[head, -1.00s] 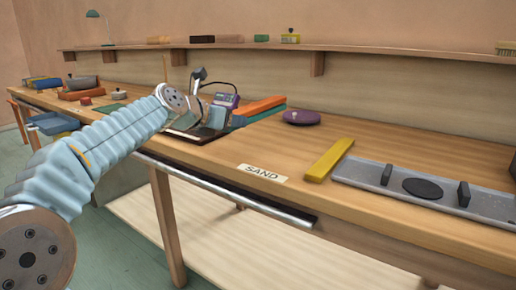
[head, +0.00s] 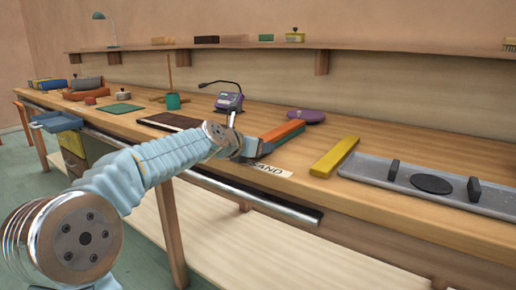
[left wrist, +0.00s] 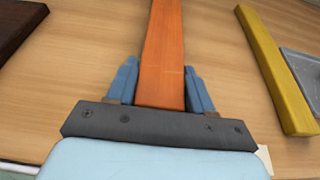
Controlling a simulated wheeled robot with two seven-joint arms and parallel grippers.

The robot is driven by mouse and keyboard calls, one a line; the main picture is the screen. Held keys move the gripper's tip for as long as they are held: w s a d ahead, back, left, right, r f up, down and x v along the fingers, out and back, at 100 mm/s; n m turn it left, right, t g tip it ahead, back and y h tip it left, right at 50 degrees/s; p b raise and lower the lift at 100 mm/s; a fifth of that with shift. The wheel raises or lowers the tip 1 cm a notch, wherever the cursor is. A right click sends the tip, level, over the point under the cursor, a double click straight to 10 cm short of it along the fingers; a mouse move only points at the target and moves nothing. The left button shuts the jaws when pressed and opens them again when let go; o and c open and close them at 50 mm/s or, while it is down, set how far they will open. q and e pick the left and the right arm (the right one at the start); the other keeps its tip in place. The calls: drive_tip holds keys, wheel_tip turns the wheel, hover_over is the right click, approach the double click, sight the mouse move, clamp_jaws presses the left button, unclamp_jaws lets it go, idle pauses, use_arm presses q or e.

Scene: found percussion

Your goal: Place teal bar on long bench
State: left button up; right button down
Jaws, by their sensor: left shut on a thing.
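My left gripper (head: 252,146) is low over the long wooden bench (head: 345,200), shut on a long bar with an orange top (head: 280,131). In the left wrist view the orange bar (left wrist: 163,50) runs straight out from between the blue fingers (left wrist: 160,88). I cannot tell whether the bar touches the bench. My right gripper is not in view.
A yellow bar (head: 334,157) and a grey tray (head: 460,205) with black parts lie to the right. The SAND label (head: 272,171) is at the front edge.

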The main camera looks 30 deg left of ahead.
use_arm(q)
drive_tip(key=o, duration=1.1)
drive_tip(key=shift+o, duration=0.2)
drive_tip(key=shift+r, duration=0.1)
drive_tip(key=v, duration=1.2)
drive_tip(key=shift+p, duration=0.3)
